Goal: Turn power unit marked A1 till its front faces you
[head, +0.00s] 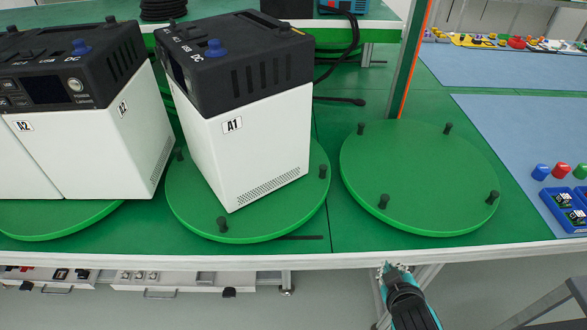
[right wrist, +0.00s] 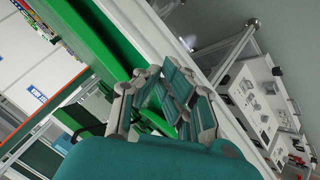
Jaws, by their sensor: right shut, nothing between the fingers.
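The power unit marked A1 (head: 262,150) is a white box with a black top and a blue knob. It stands upright on a round green turntable (head: 250,228) with black pegs, left of centre in the head view. Its A1 label is on a white side with vent slots toward me; its sockets and screen lie on the left-hand face, seen edge-on. My right gripper (head: 391,270) is shut and empty at the table's front edge, right of the unit and apart from it. The right wrist view shows its fingers (right wrist: 165,100) together. My left gripper is not in view.
A second power unit marked A2 (head: 121,137) stands close on the left on its own turntable (head: 60,224). An empty turntable (head: 418,218) with several pegs is to the right. Blue mats (head: 500,130) with coloured parts lie farther right. A green-and-orange post (head: 407,65) rises behind.

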